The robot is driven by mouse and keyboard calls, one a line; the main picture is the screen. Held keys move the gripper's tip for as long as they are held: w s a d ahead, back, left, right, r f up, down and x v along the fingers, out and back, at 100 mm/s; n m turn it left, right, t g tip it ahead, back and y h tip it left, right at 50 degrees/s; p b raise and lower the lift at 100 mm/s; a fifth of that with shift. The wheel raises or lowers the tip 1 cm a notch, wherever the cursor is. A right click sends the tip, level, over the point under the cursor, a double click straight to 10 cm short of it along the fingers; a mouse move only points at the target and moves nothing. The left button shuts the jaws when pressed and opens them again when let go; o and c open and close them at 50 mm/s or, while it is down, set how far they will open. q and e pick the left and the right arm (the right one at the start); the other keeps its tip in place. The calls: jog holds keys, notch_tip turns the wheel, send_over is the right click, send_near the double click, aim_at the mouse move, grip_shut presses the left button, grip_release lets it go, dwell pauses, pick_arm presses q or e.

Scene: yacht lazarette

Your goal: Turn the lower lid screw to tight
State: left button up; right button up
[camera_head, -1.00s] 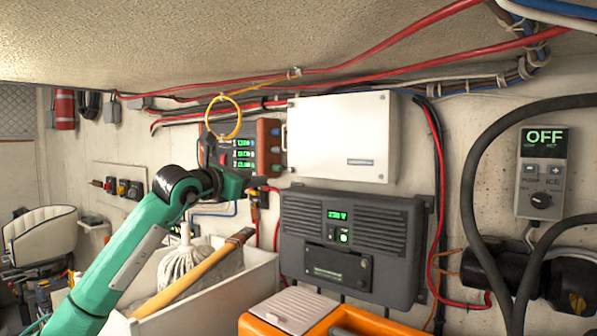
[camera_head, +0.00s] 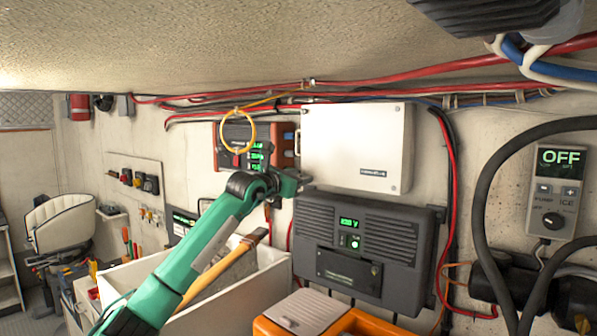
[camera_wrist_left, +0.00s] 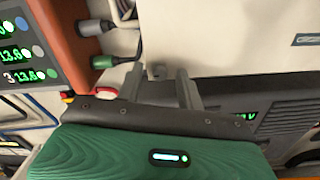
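The white box (camera_head: 350,150) with its flat lid hangs on the wall; its lower left part fills the top right of the left wrist view (camera_wrist_left: 230,35). A small grey piece, apparently the lower lid screw (camera_wrist_left: 157,71), shows at its lower left corner. My left gripper (camera_head: 303,179) is at that corner. In the left wrist view its two fingers (camera_wrist_left: 160,90) are apart, one on each side of the grey piece. I cannot tell whether they touch it. In the head view the gripper hides this corner. My right gripper is not in view.
A dark inverter panel (camera_head: 360,245) sits just below the box. A red-brown meter panel (camera_head: 229,147) with plugs and a hanging yellow loop (camera_head: 253,130) are close at left. A white bin (camera_head: 268,275) with a wooden handle stands below my arm. Cables run above.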

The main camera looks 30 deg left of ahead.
pick_arm(q)
jog(key=shift+w, duration=0.2)
grip_shut()
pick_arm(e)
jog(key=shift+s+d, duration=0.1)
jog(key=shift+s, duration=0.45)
pick_arm(q)
jog(key=shift+f, duration=0.1)
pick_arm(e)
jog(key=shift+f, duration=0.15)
pick_arm(q)
jog(key=m+b, duration=0.4)
jog(key=m, duration=1.3)
jog(key=shift+m, duration=0.4)
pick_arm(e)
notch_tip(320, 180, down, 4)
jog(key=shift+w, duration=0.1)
